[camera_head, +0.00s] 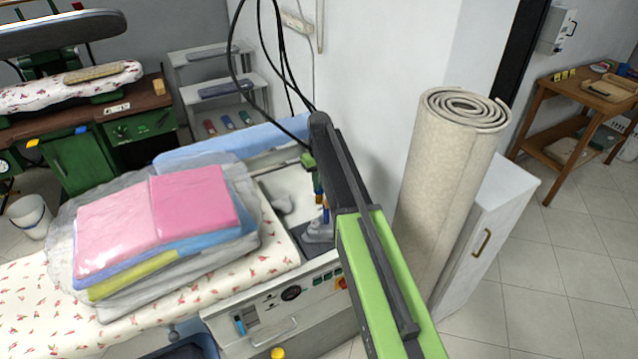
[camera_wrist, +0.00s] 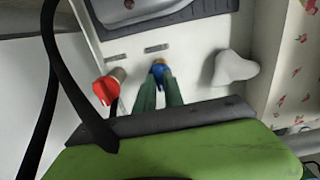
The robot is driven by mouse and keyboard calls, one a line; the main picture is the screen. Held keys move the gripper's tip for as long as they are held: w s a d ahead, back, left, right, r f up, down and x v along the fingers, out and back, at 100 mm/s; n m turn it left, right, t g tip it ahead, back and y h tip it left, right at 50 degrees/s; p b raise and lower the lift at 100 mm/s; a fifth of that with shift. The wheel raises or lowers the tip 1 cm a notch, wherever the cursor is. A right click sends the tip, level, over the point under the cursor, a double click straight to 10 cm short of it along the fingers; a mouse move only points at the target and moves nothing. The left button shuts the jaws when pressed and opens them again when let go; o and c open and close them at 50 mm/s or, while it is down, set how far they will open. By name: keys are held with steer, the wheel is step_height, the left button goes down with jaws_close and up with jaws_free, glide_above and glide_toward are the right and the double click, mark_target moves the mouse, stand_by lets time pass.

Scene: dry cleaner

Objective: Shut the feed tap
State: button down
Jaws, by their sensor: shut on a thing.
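In the wrist view a tap with a blue handle (camera_wrist: 158,70) stands on the white top of the ironing unit. Beside it, to the left, is a tap with a red handle (camera_wrist: 106,90). The frames do not show which one is the feed tap. My gripper (camera_wrist: 159,84) has its two green fingers closed on the blue handle and partly covers it. In the head view my dark and green arm reaches down over the unit, and the taps are small and mostly hidden beside it.
A grey iron (camera_head: 319,231) rests close to the taps. A white lump (camera_wrist: 235,68) lies right of them in the wrist view. Folded pink and blue laundry (camera_head: 155,215) is stacked on the floral board. A rolled carpet (camera_head: 445,185) stands close right of my arm. Black cables (camera_head: 283,65) hang behind.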

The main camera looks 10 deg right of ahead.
steer(key=shift+s, duration=0.1)
steer(key=c, duration=1.4)
jaws_free()
steer(key=shift+c, duration=0.2)
steer(key=shift+r, duration=0.1)
step_height(320, 180, up, 17)
steer(key=p, duration=1.7)
steer(key=s+f+m+b, duration=0.1)
steer(key=s+f+b, duration=0.2)
steer(key=s, duration=0.6)
steer(key=s+f+m+b, duration=0.1)
steer(key=s+f+b, duration=0.3)
steer(key=s, duration=0.5)
steer(key=s+f+m+b, duration=0.1)
steer(key=s+f+b, duration=0.3)
steer(key=s, duration=0.6)
steer(key=shift+m, duration=0.4)
